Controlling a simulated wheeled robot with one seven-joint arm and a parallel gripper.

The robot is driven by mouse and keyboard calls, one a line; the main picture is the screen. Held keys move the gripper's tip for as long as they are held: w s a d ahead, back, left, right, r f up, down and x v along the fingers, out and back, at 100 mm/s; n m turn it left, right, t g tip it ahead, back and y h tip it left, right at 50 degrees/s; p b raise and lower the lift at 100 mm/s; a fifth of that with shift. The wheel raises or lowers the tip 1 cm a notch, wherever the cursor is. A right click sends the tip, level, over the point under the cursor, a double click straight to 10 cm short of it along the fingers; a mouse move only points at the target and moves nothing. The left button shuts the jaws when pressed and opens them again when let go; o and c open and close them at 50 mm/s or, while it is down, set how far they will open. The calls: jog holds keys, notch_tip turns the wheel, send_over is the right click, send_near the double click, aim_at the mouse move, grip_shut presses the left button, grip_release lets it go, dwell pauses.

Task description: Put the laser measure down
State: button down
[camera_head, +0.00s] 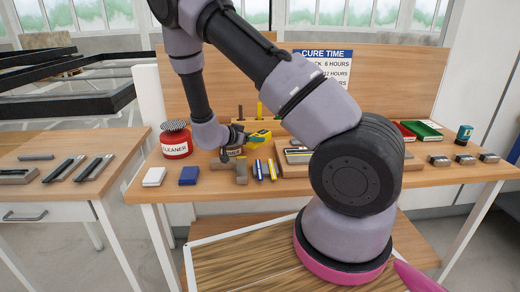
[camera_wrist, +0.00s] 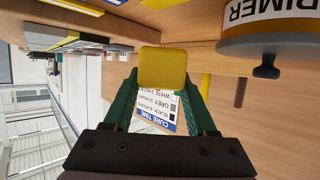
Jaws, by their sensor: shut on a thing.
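The laser measure shows as a yellow block (camera_wrist: 163,68) between my gripper's two green fingertips in the wrist view. My gripper (camera_wrist: 160,88) is shut on it. In the head view the yellow laser measure (camera_head: 260,136) is at my gripper (camera_head: 250,138), over the back middle of the wooden bench (camera_head: 215,183). It looks held above the bench top; the gap beneath it is hard to judge. Its far side is hidden.
A primer can (camera_wrist: 270,30) stands close beside my gripper. A red cleaner jar (camera_head: 176,143), a white block (camera_head: 154,177) and a blue block (camera_head: 189,176) are to the left. Green tray (camera_head: 422,130) sits right.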

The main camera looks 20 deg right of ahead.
aim_at(254, 158)
jog(key=shift+f, duration=2.45)
jog(key=shift+f, duration=0.1)
jog(key=shift+c, duration=1)
grip_release()
jog(key=shift+f, duration=0.1)
